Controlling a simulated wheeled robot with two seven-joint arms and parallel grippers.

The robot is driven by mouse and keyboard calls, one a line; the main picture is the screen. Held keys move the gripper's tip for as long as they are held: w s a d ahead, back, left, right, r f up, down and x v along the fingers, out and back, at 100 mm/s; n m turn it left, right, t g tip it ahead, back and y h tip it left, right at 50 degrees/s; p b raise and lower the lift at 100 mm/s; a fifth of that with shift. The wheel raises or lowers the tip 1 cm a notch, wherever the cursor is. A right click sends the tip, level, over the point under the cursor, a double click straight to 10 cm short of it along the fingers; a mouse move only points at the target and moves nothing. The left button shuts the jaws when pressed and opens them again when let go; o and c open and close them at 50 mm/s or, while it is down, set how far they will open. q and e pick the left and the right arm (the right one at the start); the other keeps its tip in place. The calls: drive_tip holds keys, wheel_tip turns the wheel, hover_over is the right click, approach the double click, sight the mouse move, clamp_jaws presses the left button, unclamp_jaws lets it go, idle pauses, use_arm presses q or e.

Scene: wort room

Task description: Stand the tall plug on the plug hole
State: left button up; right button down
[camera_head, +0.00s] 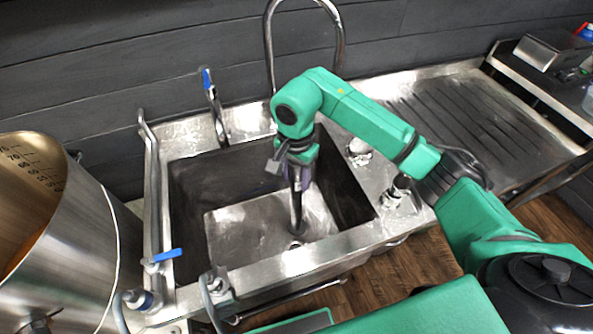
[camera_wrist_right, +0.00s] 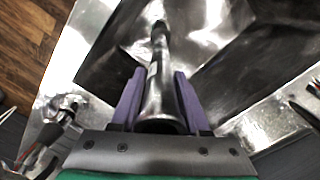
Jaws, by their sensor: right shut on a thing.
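The tall plug (camera_head: 296,209) is a slim metal tube, upright or nearly so, inside the sink basin (camera_head: 240,226). My right gripper (camera_head: 299,178) is shut on its upper part, pointing down. In the right wrist view, the plug (camera_wrist_right: 158,70) runs between the two purple fingers of the gripper (camera_wrist_right: 158,88) and away toward the basin floor. The plug hole (camera_head: 295,245) appears as a small round spot on the basin floor, at or just by the plug's lower end. I cannot tell whether the two touch. My left gripper is out of view.
A curved tap (camera_head: 268,40) rises behind, and a blue-handled tap (camera_head: 211,100) stands back left. A large steel pot (camera_head: 85,250) stands left. A ridged drainboard (camera_head: 470,110) lies right.

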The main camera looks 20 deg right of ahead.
sight(297, 220)
wheel_tip(297, 220, down, 22)
drive_tip(key=b, duration=1.3)
drive_tip(key=shift+r, duration=0.25)
drive_tip(key=shift+f+b, duration=0.5)
drive_tip(key=shift+b, duration=0.2)
drive_tip(key=shift+f+b, duration=0.25)
drive_tip(key=shift+b, duration=0.3)
drive_tip(key=shift+c, duration=1.6)
unclamp_jaws()
drive_tip(key=shift+s, duration=0.1)
